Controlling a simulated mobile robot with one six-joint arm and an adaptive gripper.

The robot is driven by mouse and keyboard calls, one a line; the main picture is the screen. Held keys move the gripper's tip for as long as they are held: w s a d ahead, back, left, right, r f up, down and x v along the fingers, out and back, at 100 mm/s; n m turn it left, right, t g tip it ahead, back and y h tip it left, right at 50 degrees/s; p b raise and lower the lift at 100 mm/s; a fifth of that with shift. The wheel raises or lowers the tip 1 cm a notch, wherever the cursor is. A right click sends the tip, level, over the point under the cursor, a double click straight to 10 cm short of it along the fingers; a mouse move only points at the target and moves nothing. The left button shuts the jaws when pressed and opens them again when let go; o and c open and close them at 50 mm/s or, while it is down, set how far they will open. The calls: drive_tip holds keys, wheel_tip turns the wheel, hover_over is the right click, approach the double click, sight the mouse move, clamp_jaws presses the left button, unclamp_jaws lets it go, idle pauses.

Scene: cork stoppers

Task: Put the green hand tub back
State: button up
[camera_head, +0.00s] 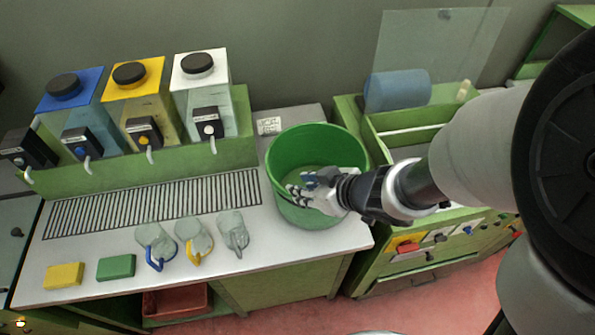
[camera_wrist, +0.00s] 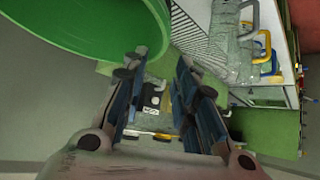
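The green hand tub (camera_head: 318,143) stands upright on the right end of the white counter in the head view. It looks empty as far as I can see inside. My gripper (camera_head: 302,192) overlaps the front of the tub there, coming from the right. In the wrist view, my gripper (camera_wrist: 163,105) has its two fingers apart with nothing held between them. The tub (camera_wrist: 85,28) fills the upper left of that view, beside the left finger and outside the gap. I cannot tell whether the finger touches it.
Blue, yellow and white-topped dispensers (camera_head: 137,95) stand behind a slatted drain (camera_head: 160,203). Three clear jugs (camera_head: 193,240), a yellow block (camera_head: 64,276) and a green block (camera_head: 116,267) sit in front. A green cabinet (camera_head: 405,125) with a blue roll (camera_head: 398,90) stands right.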

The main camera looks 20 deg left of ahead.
drive_tip(key=w+d+r+m+t+h, duration=0.25)
drive_tip(key=d+r, duration=0.25)
drive_tip(key=d, duration=0.5)
drive_tip(key=w+d+r+m+t+h, duration=0.2)
drive_tip(key=w+d+r+m+h, duration=0.15)
drive_tip(key=d+r, duration=0.4)
drive_tip(key=s+d+r+m+g+h, duration=0.1)
drive_tip(key=s+d+r+m+h, duration=0.2)
drive_tip(key=s+d, duration=0.6)
drive_tip(key=s+m+g, duration=0.3)
drive_tip(key=s+m, duration=0.1)
drive_tip(key=s, duration=0.7)
drive_tip(key=shift+f+y, duration=0.3)
drive_tip(key=shift+y, duration=0.1)
